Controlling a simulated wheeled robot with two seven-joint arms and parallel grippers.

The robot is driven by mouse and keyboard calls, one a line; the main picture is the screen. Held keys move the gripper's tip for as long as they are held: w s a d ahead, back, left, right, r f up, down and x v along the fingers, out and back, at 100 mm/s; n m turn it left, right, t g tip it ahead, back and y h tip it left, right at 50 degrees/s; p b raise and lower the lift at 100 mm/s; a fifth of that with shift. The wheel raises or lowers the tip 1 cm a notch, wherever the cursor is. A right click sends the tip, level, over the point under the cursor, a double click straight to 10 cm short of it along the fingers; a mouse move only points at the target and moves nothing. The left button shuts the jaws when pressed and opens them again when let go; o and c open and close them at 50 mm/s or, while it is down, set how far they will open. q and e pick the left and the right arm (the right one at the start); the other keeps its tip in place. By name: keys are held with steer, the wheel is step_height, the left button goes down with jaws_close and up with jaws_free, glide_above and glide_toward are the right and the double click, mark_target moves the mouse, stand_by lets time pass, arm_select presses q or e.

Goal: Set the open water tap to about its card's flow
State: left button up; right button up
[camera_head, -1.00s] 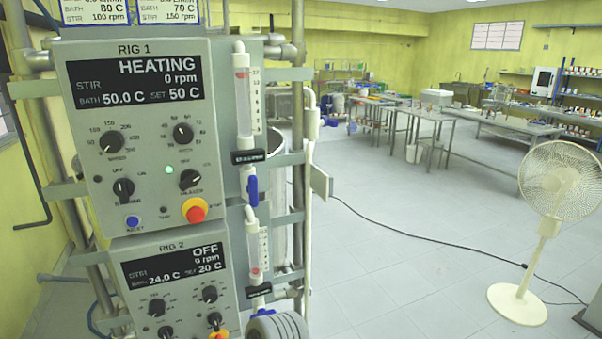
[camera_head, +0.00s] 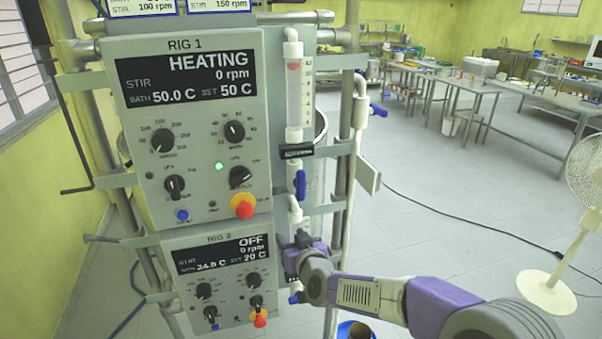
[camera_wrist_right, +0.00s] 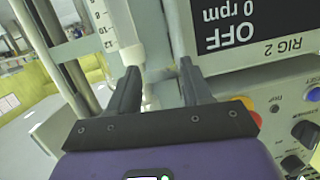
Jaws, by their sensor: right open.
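In the head view the upper flowmeter (camera_head: 293,95) beside the RIG 1 panel has a red float near its top. Below it a blue tap handle (camera_head: 300,184) stands roughly upright, in line with its pipe. My right gripper (camera_head: 303,240) is below that handle, in front of the RIG 2 flowmeter, and mostly hides it. In the right wrist view the gripper (camera_wrist_right: 160,85) is open, its dark fingers apart, with a white fitting and pipe behind the gap. Two cards (camera_head: 140,7) (camera_head: 218,5) are cut off at the top; their flow figures are unreadable.
The RIG 1 panel (camera_head: 190,120) reads HEATING, and the RIG 2 panel (camera_head: 215,275) below reads OFF. Both carry knobs and a red-yellow stop button. A vertical white pipe (camera_head: 353,170) stands right of the flowmeters. A fan (camera_head: 548,290) stands on open floor at the right.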

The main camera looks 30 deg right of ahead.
mark_target(302, 184)
steer(key=s+d+r+t+h+p, duration=0.1)
steer(key=d+r, duration=0.1)
steer(key=r, duration=0.4)
steer(key=s+d+r+t+h, duration=0.1)
steer(key=s+d+r, duration=0.1)
steer(key=r, duration=0.5)
steer(key=x, duration=0.7)
steer(key=shift+w+a, duration=0.25)
steer(key=shift+w, duration=0.15)
steer(key=shift+c, duration=0.3)
